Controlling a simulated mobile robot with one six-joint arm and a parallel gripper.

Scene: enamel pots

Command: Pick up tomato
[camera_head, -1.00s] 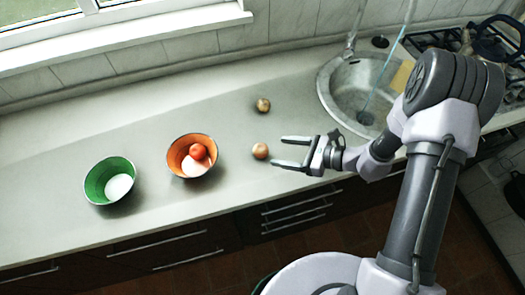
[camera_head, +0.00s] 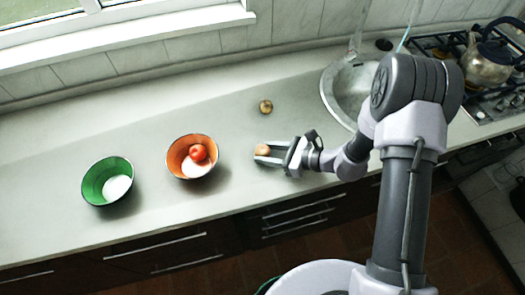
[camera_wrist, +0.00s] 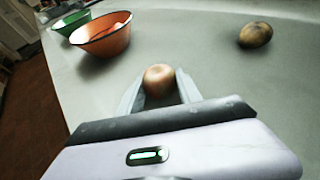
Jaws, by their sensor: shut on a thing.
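A red tomato (camera_head: 198,153) lies in the orange bowl (camera_head: 174,160) on the counter. My gripper (camera_head: 261,154) is right of that bowl, low over the counter, with its fingers pointing left. It is shut on a round, pinkish-brown, onion-like thing (camera_head: 263,149). In the wrist view this round thing (camera_wrist: 159,80) sits between the two fingers, at or close to the counter surface. The orange bowl (camera_wrist: 95,44) is ahead and to the left there, with only a little of its contents showing.
A green bowl (camera_head: 95,186) with a pale patch inside stands at left. A brownish round thing (camera_head: 265,107) lies alone behind my gripper. The sink (camera_head: 340,85) and a stove with a kettle (camera_head: 488,65) are at right. Counter between the bowls and wall is clear.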

